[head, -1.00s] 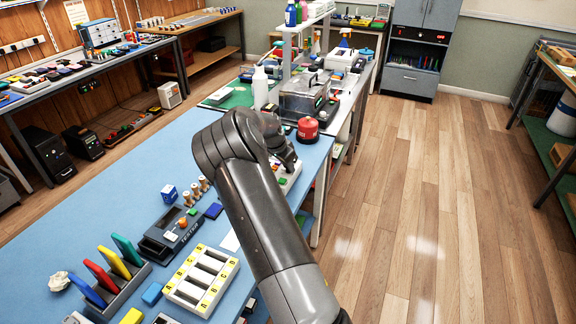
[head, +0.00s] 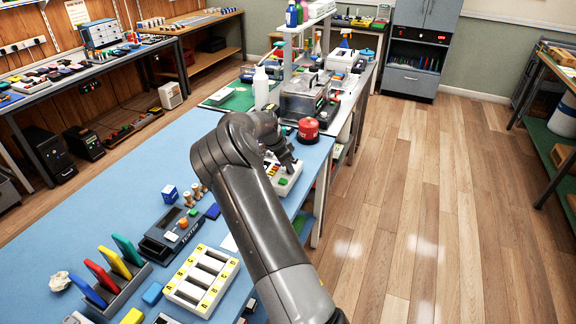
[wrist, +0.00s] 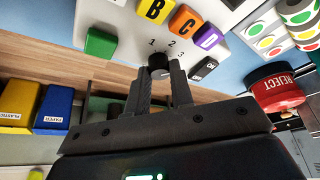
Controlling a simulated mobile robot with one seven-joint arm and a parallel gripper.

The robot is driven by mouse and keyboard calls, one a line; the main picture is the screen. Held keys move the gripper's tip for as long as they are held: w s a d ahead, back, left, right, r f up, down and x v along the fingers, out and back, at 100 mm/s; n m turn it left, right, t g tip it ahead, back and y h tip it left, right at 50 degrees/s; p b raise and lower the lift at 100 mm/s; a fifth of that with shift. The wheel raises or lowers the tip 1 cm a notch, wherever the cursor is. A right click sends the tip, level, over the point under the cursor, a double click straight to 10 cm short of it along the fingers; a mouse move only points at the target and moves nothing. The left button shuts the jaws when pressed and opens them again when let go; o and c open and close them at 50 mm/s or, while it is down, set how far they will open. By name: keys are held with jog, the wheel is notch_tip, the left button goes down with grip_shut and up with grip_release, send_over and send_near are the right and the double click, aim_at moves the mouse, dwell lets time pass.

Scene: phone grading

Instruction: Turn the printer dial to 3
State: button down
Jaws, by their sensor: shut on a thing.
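The white label printer (head: 284,184) sits at the right edge of the blue bench, partly behind my arm. In the wrist view, its white top (wrist: 136,27) carries coloured buttons marked B, C and D. Its small black dial (wrist: 159,63) has the numbers 1, 2 and 3 printed around it. My gripper (wrist: 159,78) is shut on the dial, with a dark finger on each side. The dial's pointer is not clear, so I cannot tell which number it is set to. In the head view, my gripper (head: 288,160) is over the printer and the dial is hidden.
A red reject bin (wrist: 276,88) stands close beside the printer, with rolls of coloured round stickers (wrist: 297,22) nearby. A tester (head: 172,232) and a white lettered tray (head: 228,272) lie nearer on the bench. Open floor lies to the right.

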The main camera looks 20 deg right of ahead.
jog(key=c, duration=1.3)
grip_release()
jog(key=v, duration=1)
jog(key=shift+a+r, duration=0.15)
jog(key=shift+r, duration=0.2)
